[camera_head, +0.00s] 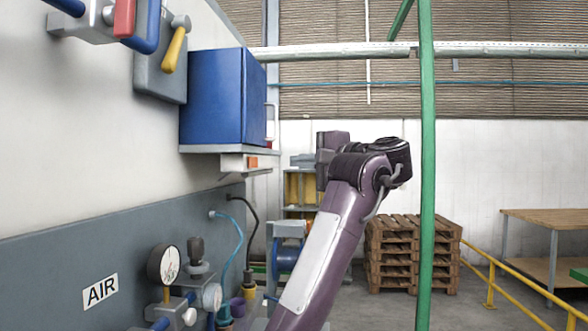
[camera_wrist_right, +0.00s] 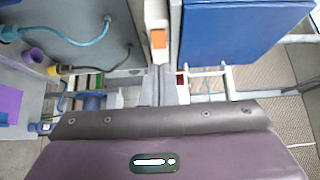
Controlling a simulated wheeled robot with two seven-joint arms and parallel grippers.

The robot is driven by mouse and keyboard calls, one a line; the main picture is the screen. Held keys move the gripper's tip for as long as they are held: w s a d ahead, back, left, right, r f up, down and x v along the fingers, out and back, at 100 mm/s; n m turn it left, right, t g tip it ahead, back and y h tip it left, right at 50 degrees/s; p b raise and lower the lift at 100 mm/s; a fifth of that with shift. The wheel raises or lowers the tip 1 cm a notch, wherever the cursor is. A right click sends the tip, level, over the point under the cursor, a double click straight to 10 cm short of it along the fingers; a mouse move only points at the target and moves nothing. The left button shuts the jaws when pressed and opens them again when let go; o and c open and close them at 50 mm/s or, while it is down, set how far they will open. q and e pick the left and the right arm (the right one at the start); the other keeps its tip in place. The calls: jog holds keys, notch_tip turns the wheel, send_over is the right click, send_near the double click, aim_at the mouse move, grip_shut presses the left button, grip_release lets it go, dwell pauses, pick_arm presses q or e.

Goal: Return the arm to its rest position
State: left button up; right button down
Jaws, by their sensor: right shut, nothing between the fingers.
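My right arm (camera_head: 325,240) rises from the bottom middle of the head view, purple with a pale panel, and bends at a dark joint near the top. My right gripper is small and partly hidden behind that joint in the head view. In the right wrist view its grey fingers (camera_wrist_right: 162,82) are together, with nothing seen between them. They point toward a white bracket with an orange block (camera_wrist_right: 158,39), beside the blue box (camera_wrist_right: 232,30). I cannot tell the gap to the bracket. My left gripper is in neither view. No brush shows.
The blue wall box (camera_head: 222,97) juts out left of my arm. Gauges (camera_head: 164,264) and hoses stand along the wall below it. A green post (camera_head: 427,180) rises close on the right. Stacked pallets (camera_head: 405,255), a yellow rail (camera_head: 505,285) and a wooden table (camera_head: 545,217) are farther back.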

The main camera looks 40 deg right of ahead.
jog(key=shift+w+a, duration=0.15)
dwell(0.3)
